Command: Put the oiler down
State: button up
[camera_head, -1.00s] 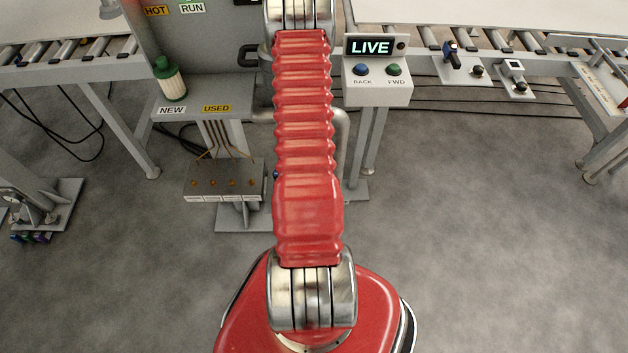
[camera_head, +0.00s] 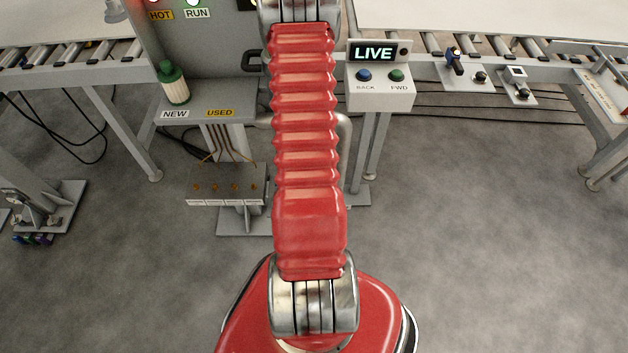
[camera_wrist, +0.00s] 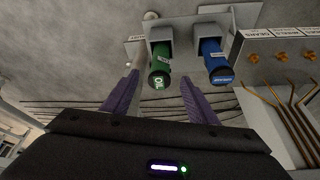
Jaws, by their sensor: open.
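In the wrist view a green cylinder marked OIL (camera_wrist: 160,66), which looks like the oiler, sits in a grey holder on a pale post plate. My gripper (camera_wrist: 158,80) is open, its two purple fingers pointing toward the holder. The green cylinder shows between the fingertips in the picture, with a gap on each side. I cannot tell how far its depth lies between them. The gripper is hidden in the head view, behind my red arm.
A blue cylinder (camera_wrist: 215,63) sits in a second holder just right of the green one. A grey block with brass fittings (camera_wrist: 280,55) and copper pipes (camera_wrist: 295,115) is close on the right. In the head view a green-capped bottle (camera_head: 174,84) stands on a labelled shelf (camera_head: 205,113).

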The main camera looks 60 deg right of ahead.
dwell(0.5)
jog(key=w+a+r+n+t+y, duration=0.15)
jog(key=w+a+r+n, duration=0.25)
jog(key=w+a+r, duration=0.65)
jog(key=w+a+r+n+t, duration=0.25)
jog(key=w+a+r, duration=0.4)
jog(key=r, duration=0.65)
jog(key=s+a+r+n+y, duration=0.1)
jog(key=s+a+r+n, duration=0.3)
jog(key=a+r, duration=0.5)
jog(key=s+a+r+n+y, duration=0.1)
jog(key=s+a+r+n, duration=0.3)
jog(key=a+r, duration=0.6)
jog(key=a+n, duration=0.1)
jog(key=a, duration=0.1)
jog(key=shift+a+t+y, duration=0.3)
jog(key=shift+a+y, duration=0.05)
jog(key=shift+s, duration=0.1)
